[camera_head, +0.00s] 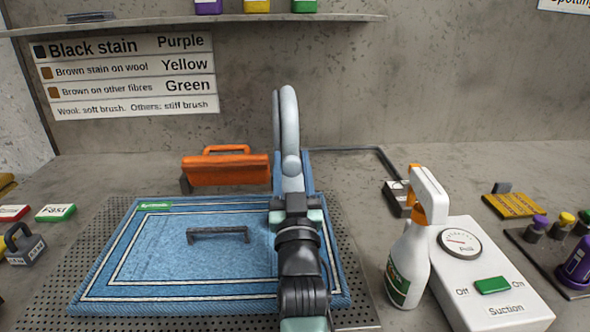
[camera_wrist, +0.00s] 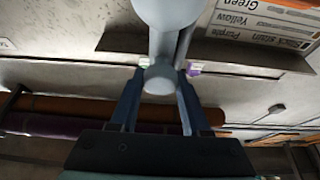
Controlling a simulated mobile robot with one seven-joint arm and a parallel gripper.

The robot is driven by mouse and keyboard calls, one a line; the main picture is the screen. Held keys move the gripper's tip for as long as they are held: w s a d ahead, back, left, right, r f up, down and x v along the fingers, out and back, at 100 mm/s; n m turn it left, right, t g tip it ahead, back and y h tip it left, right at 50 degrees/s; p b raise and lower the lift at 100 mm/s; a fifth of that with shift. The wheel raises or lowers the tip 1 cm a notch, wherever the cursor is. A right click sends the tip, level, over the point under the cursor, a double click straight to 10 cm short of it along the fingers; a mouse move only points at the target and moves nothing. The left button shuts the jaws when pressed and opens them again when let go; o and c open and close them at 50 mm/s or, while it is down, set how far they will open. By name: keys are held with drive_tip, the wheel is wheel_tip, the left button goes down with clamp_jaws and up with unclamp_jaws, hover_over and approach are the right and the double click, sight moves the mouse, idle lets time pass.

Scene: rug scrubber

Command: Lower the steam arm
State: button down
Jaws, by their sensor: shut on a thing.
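The pale grey steam arm (camera_head: 288,115) stands raised behind the rug as a curved tube with a rounded knob low on its front. My gripper (camera_head: 292,172) reaches over the rug to this knob, and its body hides the part of the rug under it. In the wrist view, my gripper's blue fingers (camera_wrist: 159,100) are shut on the knob of the steam arm (camera_wrist: 165,25), one on each side. The tube's base is hidden behind my gripper.
The blue rug (camera_head: 170,262) with a dark handle (camera_head: 218,235) lies on a perforated plate (camera_head: 60,285). An orange tool (camera_head: 226,170) stands behind it, left of the steam arm. A spray bottle (camera_head: 408,265) and a suction box (camera_head: 490,275) stand close on the right.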

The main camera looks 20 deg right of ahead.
drive_tip(key=shift+f, duration=0.8)
drive_tip(key=shift+c, duration=1.9)
unclamp_jaws()
drive_tip(key=shift+r, duration=0.25)
wheel_tip(320, 180, up, 10)
drive_tip(key=shift+r+p, duration=0.1)
drive_tip(key=shift+p, duration=0.7)
